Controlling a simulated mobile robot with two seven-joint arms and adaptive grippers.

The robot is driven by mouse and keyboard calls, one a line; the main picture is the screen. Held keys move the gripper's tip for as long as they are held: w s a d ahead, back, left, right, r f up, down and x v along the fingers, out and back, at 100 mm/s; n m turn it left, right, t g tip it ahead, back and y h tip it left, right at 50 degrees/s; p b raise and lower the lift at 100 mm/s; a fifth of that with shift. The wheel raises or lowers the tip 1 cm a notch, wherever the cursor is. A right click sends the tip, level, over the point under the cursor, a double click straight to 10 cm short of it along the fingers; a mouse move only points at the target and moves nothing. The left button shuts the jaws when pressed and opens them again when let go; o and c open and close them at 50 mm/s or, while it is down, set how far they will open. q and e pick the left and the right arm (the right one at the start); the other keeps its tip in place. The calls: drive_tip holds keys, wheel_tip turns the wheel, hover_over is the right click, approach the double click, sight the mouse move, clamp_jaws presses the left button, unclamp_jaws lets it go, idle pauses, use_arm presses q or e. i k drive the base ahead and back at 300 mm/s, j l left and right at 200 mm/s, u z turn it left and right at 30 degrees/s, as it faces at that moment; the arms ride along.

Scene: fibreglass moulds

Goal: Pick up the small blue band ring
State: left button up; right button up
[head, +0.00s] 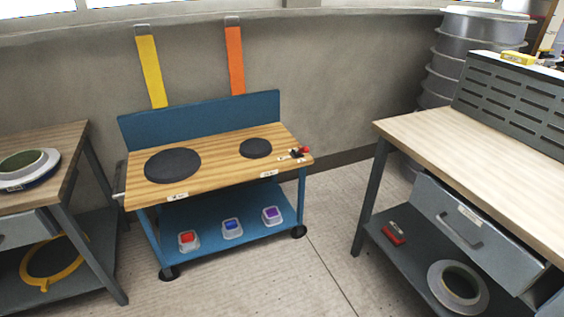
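A ring-shaped mould (40,175) with a pale rim, a greenish inside and a dark blue band low on its outside lies on the wooden bench at the far left. Its left side is cut off by the picture edge. It is the only ring in view on which I see blue, and I cannot tell how small it is. Neither of my grippers shows in the head view.
A blue cart (222,182) with two dark round pads (172,165) stands in the middle; small bins (232,228) sit on its lower shelf. A yellow ring (24,275) and a grey ring (436,275) lie on low shelves. A right bench (440,135) has an open drawer. Floor between is clear.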

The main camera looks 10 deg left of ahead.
sight(43, 161)
drive_tip(key=k+j+u, duration=0.15)
drive_tip(key=k, duration=0.15)
drive_tip(key=u, duration=1.7)
drive_tip(key=i+j+z, duration=0.1)
drive_tip(key=z, duration=0.35)
drive_tip(key=j+z, duration=0.1)
drive_tip(key=z, duration=0.4)
drive_tip(key=i+j+z, duration=0.1)
drive_tip(key=j+z, duration=0.2)
drive_tip(key=j, duration=0.15)
drive_tip(key=j+z, duration=0.35)
drive_tip(key=j, duration=0.15)
drive_tip(key=j+z, duration=0.25)
drive_tip(key=j, duration=0.7)
drive_tip(key=j+z, duration=0.1)
drive_tip(key=j, duration=0.9)
